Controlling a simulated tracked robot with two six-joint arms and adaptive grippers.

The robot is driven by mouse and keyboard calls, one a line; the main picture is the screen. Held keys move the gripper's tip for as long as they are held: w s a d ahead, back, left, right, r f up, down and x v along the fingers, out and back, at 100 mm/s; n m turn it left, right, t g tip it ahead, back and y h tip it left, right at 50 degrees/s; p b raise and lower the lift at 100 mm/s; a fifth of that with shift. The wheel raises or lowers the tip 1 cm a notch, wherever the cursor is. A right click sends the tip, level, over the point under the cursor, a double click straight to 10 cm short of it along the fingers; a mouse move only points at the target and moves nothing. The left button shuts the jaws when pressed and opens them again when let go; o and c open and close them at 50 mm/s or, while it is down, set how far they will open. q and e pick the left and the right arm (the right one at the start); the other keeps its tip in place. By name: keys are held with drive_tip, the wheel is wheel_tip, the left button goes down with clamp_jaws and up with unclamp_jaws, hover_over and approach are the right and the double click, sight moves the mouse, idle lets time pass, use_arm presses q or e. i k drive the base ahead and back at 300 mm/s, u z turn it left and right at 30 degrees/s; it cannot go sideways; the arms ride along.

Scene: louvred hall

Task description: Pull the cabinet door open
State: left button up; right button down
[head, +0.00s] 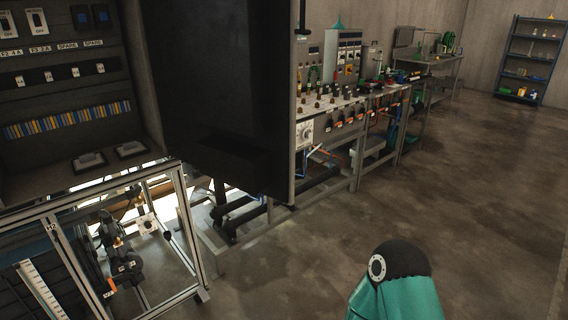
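The cabinet (50,155) is at the left in the head view, with its inside exposed. It shows labelled switches, a row of coloured terminals and two small boxes. The cabinet door (225,75) is a large dark panel just right of the cabinet. It stands swung out, with a pocket-like shape low on the face towards me. Its top is cut off by the picture edge, and I cannot make out a handle. Neither of my grippers is in view.
A metal frame (190,235) with equipment stands below the cabinet. A long workbench (350,105) with instruments runs back behind the door. A blue shelf rack (530,60) stands at the far right. The concrete floor (470,180) is clear at the right.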

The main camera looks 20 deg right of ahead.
sight(225, 72)
drive_tip(key=z, duration=0.15)
drive_tip(key=i, duration=0.85)
